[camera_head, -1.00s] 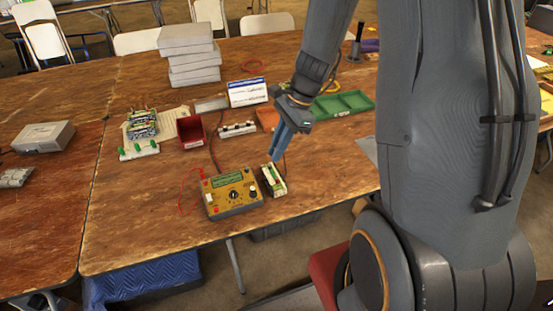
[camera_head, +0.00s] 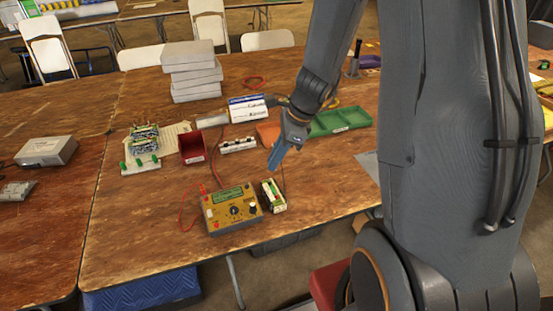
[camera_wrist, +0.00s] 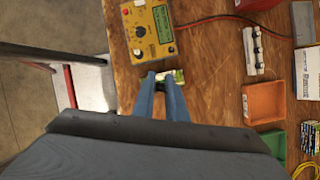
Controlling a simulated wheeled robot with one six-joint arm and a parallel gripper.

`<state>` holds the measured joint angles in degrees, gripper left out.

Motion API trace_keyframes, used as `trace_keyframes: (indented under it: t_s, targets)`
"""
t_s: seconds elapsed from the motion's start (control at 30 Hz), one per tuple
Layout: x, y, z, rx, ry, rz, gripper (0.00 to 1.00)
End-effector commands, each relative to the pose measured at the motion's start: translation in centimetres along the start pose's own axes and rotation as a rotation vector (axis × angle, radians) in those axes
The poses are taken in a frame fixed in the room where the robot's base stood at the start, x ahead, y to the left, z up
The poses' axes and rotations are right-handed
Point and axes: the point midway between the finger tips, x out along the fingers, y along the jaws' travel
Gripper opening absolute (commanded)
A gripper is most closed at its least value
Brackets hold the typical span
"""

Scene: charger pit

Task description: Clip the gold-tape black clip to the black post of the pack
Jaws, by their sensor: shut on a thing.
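The pack (camera_head: 273,196) is a small pale block with green and dark parts, lying right of the yellow meter box near the table's front. My gripper (camera_head: 272,168) points down with its blue fingers just above and behind the pack in the head view. In the wrist view my gripper (camera_wrist: 165,76) has its fingertips overlapping the pack (camera_wrist: 178,75), so most of the pack is hidden. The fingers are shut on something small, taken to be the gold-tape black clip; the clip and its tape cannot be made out. The black post cannot be told apart.
The yellow meter box (camera_head: 231,208) with a red lead stands left of the pack. Behind are a white terminal strip (camera_head: 238,145), a red bin (camera_head: 192,147), an orange tray (camera_head: 268,132) and a green tray (camera_head: 340,121). Bare wood lies right of the pack.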

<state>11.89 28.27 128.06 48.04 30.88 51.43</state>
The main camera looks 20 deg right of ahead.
Motion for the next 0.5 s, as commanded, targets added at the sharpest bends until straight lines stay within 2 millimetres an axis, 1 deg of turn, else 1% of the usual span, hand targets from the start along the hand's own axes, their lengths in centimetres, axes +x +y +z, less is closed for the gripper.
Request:
trace_keyframes:
  t_s: [0.5]
  targets:
    - [0.6,-2.8,1.1,0.717,-0.001,-0.299,0.0]
